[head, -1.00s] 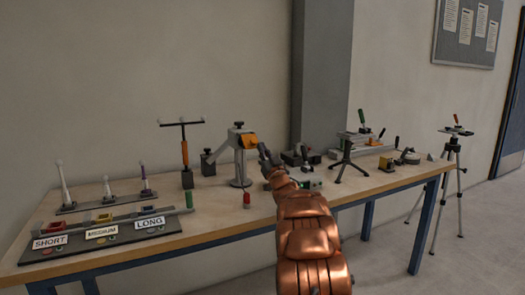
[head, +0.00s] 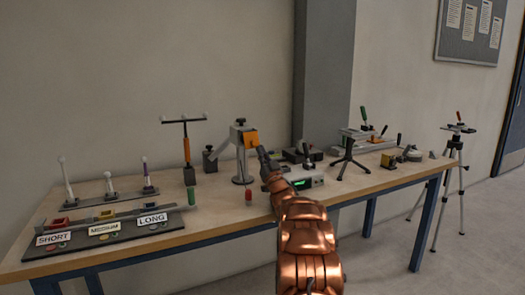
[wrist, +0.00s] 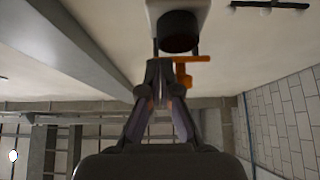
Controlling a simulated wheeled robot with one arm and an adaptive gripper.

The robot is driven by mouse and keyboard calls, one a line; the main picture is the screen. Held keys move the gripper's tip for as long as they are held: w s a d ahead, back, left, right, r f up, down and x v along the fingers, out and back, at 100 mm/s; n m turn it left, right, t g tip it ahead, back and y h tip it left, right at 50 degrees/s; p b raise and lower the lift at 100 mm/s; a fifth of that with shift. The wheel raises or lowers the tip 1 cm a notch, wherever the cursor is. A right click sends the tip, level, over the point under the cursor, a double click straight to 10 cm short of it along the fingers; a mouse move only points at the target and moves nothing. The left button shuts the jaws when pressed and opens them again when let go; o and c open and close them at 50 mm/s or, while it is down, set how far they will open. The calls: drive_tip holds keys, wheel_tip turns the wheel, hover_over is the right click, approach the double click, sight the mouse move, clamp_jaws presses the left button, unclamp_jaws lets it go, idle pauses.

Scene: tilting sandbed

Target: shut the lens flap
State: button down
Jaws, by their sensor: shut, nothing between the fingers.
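The lens flap (head: 252,138) is an orange plate on the right side of a pale grey device (head: 238,133) on a stand. In the wrist view the orange flap (wrist: 190,72) is seen nearly edge-on, apart from the dark round lens tube (wrist: 180,32), whose end is uncovered. My gripper (head: 262,153) is shut and empty, just below and right of the flap in the head view. In the wrist view its fingertips (wrist: 166,66) are together right beside the flap; whether they touch it I cannot tell.
A small red piece (head: 248,196) stands on the table before the stand. A box with a green display (head: 306,177) is close to the right of my arm.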

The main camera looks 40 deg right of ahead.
drive_tip(key=shift+w+f, duration=0.1)
drive_tip(key=shift+w, duration=0.05)
idle(0.6)
